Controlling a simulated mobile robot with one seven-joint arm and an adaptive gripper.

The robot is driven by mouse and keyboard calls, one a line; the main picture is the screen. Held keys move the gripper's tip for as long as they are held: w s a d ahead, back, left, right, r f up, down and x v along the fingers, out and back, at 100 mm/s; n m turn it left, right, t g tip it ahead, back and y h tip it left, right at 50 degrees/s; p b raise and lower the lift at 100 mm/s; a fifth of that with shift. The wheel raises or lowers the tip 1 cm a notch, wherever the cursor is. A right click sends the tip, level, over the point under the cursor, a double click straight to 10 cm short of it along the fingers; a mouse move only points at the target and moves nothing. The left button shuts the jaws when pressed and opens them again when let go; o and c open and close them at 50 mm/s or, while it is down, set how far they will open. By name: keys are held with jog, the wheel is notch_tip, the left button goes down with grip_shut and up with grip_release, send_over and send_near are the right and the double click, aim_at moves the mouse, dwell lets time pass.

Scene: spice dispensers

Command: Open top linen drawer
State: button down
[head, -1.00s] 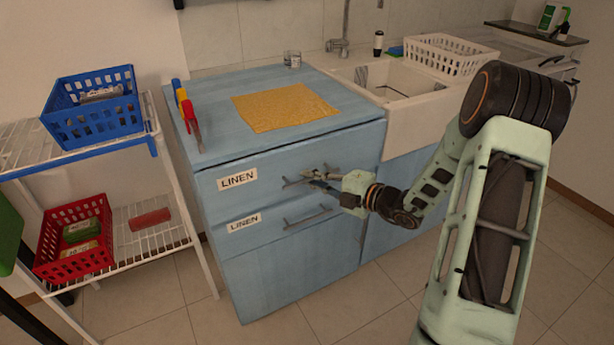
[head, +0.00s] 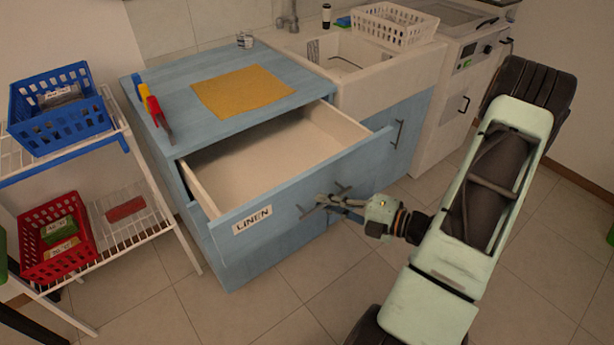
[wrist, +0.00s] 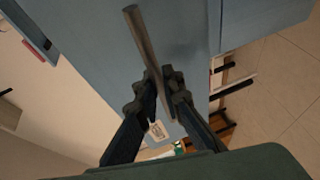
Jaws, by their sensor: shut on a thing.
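The top linen drawer (head: 290,203) is pulled well out of the blue cabinet, and its pale inside shows empty. Its blue front carries a LINEN label (head: 252,220). My gripper (head: 322,203) is at the drawer front, right of the label, shut on the bar handle. In the wrist view my gripper (wrist: 163,92) has its two dark fingers on either side of the handle bar (wrist: 141,38), close against the blue front. The lower linen drawer is mostly hidden below the open one.
A yellow cloth (head: 242,91) lies on the cabinet top (head: 180,68), with red, yellow and blue-handled tools at its left edge. A wire shelf (head: 125,190) with blue and red baskets stands left. The sink (head: 350,62) is right. The tiled floor in front is clear.

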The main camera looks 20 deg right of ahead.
jog(key=s, duration=0.1)
jog(key=s+d, duration=0.1)
jog(key=s, duration=0.1)
jog(key=s+p, duration=0.1)
jog(key=s, duration=0.1)
jog(key=shift+s+d, duration=0.25)
jog(key=shift+d, duration=0.15)
jog(key=c, duration=2)
grip_release()
jog(key=shift+c, duration=0.2)
jog(key=v, duration=1.2)
